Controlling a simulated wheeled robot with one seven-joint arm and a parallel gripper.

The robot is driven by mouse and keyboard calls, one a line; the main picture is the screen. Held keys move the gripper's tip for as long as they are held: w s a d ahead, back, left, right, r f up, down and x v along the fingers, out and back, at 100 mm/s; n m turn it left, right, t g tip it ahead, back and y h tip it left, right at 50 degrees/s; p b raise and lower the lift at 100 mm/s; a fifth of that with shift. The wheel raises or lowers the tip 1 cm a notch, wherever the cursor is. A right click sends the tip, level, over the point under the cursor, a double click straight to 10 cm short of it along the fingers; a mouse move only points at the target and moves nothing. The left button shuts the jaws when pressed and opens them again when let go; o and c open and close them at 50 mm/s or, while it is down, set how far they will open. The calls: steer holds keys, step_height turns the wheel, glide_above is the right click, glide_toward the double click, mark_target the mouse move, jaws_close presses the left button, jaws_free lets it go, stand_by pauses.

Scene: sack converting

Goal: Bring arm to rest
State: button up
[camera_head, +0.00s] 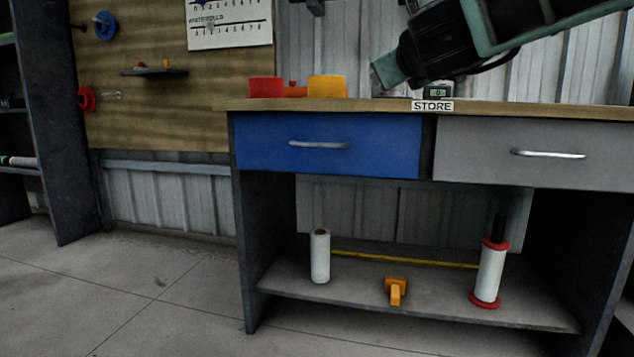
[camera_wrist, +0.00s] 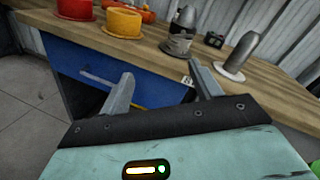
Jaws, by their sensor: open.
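My arm reaches in from the upper right of the head view, over the workbench (camera_head: 560,107). The end of my gripper shows there only in part, in front of the back wall. In the wrist view my gripper (camera_wrist: 164,88) has its two grey fingers spread apart, with nothing held between them. Past the fingers are the bench top (camera_wrist: 150,50) and the blue drawer (camera_wrist: 75,68), which is shut in the head view.
A red container (camera_head: 265,87) and a yellow one (camera_head: 327,86) stand on the bench. A grey upright object (camera_wrist: 240,52) and a dark bottle-like object (camera_wrist: 182,30) stand there too. The grey drawer (camera_head: 530,152) is shut. A white roll (camera_head: 320,257) stands on the lower shelf. Floor at left is clear.

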steer(key=s+a+f+n+g+y+p, duration=0.45)
steer(key=s+a+n, duration=0.25)
steer(key=n, duration=0.4)
steer(key=s+a+f+n+g+y+p, duration=0.3)
steer(key=s+a+f+n+g+p, duration=0.25)
steer(key=n, duration=0.45)
steer(key=s+f+n+g+h+p, duration=0.1)
steer(key=s+f+n+g+p, duration=0.1)
steer(key=s+f+n, duration=0.3)
steer(key=s+f+n+g+p, duration=0.1)
steer(key=s+f+n, duration=0.1)
steer(key=s+n, duration=0.35)
steer(key=s+d+f+n+g+h+p, duration=0.2)
steer(key=s+d+n+g+h+p, duration=0.5)
steer(key=s, duration=0.7)
step_height(320, 180, up, 36)
steer(key=d+t+y+p, duration=0.1)
steer(key=t+y+p, duration=0.1)
steer(key=p, duration=3.2)
steer(key=shift+w+d+p, duration=0.25)
steer(key=shift+d+p, duration=0.15)
steer(key=shift+f, duration=0.1)
